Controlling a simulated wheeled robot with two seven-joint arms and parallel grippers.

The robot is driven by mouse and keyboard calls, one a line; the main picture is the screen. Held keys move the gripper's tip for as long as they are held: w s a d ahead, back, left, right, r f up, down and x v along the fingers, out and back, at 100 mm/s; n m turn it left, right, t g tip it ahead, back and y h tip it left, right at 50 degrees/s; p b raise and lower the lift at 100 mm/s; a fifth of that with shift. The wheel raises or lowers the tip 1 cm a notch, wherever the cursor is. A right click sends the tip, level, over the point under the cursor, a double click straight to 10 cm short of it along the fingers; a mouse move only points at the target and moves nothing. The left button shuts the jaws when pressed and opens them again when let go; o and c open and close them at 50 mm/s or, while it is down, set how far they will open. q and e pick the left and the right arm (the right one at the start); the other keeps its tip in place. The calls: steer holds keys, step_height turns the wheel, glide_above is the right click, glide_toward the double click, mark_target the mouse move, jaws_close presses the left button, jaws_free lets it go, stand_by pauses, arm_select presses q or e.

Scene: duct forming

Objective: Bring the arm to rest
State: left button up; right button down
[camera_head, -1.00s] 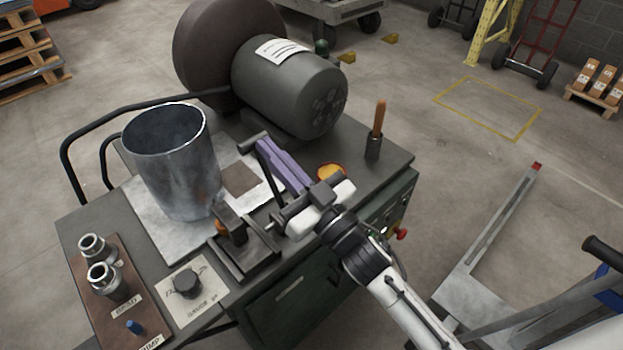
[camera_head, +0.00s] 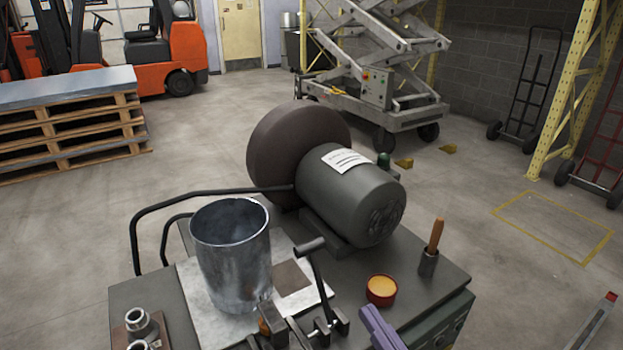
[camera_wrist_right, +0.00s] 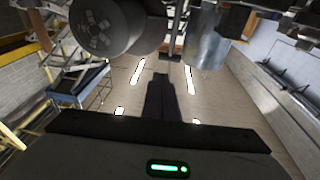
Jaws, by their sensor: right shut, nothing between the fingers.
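My right gripper (camera_head: 378,328) shows at the bottom edge of the head view as shut purple fingers. It holds nothing and is apart from the lever (camera_head: 312,247) on the bench clamp, to the lever's right. Most of my right arm is below the frame. The lever stands up with its black grip at the top. A grey metal cylinder (camera_head: 232,262) stands upright on a pale sheet on the bench, left of the lever. The cylinder also shows in the right wrist view (camera_wrist_right: 205,50). My left gripper is not in view.
The dark bench (camera_head: 440,280) carries a motor (camera_head: 350,195) with a large brown disc (camera_head: 290,150), an orange-topped tin (camera_head: 381,290) and a wooden-handled tool (camera_head: 434,240). A black rail (camera_head: 200,193) runs along its left side.

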steer(key=s+d+f+g+h, duration=0.1)
steer(key=s+f+g+h, duration=0.1)
steer(key=s+f, duration=0.3)
steer(key=s+d+f+m+g+h, duration=0.1)
steer(key=s+f+g, duration=0.3)
steer(key=f, duration=0.9)
steer(key=s+d+f+m+g+h, duration=0.1)
steer(key=s+f+g, duration=0.3)
steer(key=f, duration=0.5)
steer(key=shift+s+d+f+h, duration=0.4)
steer(key=shift+s+d+h, duration=0.4)
steer(key=shift+s+h, duration=0.1)
